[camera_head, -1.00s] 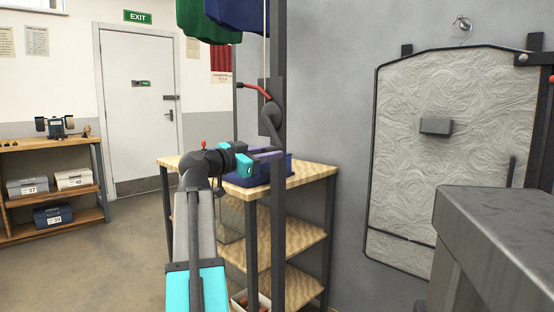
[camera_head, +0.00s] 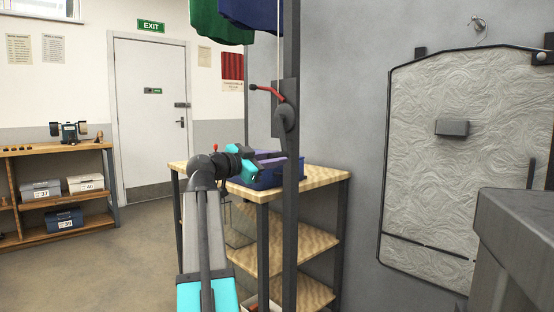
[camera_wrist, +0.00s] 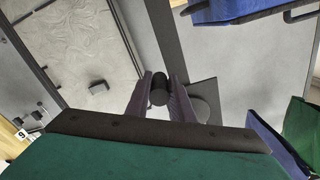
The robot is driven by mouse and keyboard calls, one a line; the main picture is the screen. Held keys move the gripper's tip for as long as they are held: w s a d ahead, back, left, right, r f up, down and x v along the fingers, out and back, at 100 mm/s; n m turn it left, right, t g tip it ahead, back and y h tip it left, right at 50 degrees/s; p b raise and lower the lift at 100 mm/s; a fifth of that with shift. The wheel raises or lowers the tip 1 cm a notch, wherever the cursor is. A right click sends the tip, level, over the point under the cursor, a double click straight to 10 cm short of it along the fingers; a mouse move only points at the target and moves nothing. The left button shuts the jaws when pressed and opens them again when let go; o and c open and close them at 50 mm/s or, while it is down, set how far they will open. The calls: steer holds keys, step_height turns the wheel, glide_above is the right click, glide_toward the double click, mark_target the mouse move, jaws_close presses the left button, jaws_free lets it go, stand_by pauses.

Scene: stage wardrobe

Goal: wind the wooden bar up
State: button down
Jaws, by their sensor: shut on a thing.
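The winch (camera_head: 286,117) is a dark hub with a red lever (camera_head: 266,91) on an upright dark post, right of the middle in the head view. My gripper (camera_head: 276,158) is beside the post, below the hub. In the wrist view, its two fingers (camera_wrist: 161,96) are shut on the crank's dark round grip (camera_wrist: 160,88). The hub also shows in the wrist view (camera_wrist: 200,108), just right of the fingers. A green garment (camera_head: 220,24) and a blue garment (camera_head: 249,11) hang at the top. The wooden bar itself cannot be made out.
A wooden shelf unit (camera_head: 318,176) with a blue bin (camera_head: 268,178) stands behind the post. A grey block (camera_head: 524,225) is close at right, before a pale panel (camera_head: 455,160). A low shelf (camera_head: 95,157) is at left; floor between is clear.

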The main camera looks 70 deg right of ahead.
steer(key=c, duration=1.6)
jaws_free()
steer(key=shift+w+d+r, duration=0.1)
steer(key=shift+d+r, duration=0.05)
steer(key=shift+d, duration=0.1)
steer(key=shift+c, duration=0.2)
steer(key=shift+o, duration=0.4)
steer(key=shift+a, duration=0.1)
steer(key=shift+a, duration=0.1)
steer(key=p+v, duration=0.4)
steer(key=v, duration=0.9)
steer(key=shift+a, duration=0.3)
